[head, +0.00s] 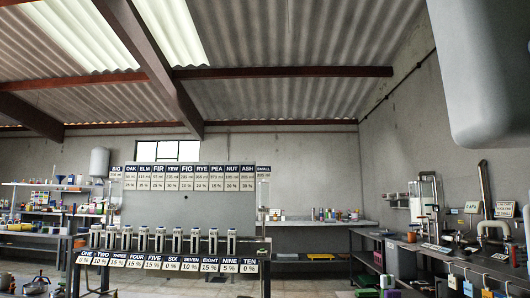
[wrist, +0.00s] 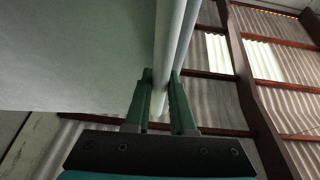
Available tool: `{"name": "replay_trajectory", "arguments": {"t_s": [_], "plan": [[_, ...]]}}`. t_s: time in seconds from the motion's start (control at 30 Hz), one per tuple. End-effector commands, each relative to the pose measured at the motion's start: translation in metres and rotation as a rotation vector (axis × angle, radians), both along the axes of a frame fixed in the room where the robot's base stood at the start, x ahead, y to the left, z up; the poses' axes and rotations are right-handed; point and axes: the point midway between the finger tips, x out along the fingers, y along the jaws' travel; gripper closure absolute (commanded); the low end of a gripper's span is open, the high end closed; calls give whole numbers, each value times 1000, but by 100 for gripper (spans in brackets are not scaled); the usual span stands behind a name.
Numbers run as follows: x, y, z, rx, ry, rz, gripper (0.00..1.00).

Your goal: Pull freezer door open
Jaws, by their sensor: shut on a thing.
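In the wrist view, a broad pale grey-green panel (wrist: 75,50), which looks like the freezer door, fills the upper left. A long white bar (wrist: 172,35), which looks like its handle, runs along the panel's right edge. My gripper (wrist: 162,78) has green fingers, one on each side of the bar, and is shut on it. The lower part of the bar is between the fingers. How far the door stands from its frame cannot be told. I cannot make out the freezer, its handle or my gripper in the head view.
In the head view, a rack (head: 165,240) with numbered labels stands ahead, before a board of word labels (head: 190,178). A cluttered bench (head: 440,250) runs along the right wall, and shelves with bottles (head: 45,187) stand at the left. Roof beams show in both views.

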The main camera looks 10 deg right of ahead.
Motion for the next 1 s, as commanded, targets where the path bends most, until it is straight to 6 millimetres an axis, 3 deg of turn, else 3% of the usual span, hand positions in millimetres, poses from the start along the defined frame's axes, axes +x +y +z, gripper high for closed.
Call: {"name": "replay_trajectory", "arguments": {"t_s": [0.13, 0.17, 0.4, 0.77, 1.0], "plan": [[3, -1, -4, 3, 12, -1, 100], [3, -1, -4, 3, 13, -1, 75], [2, 0, -3, 2, 7, -1, 48], [0, 0, -3, 1, 4, -1, 48], [-13, 1, -12, 2, 4, -2, 48]]}}
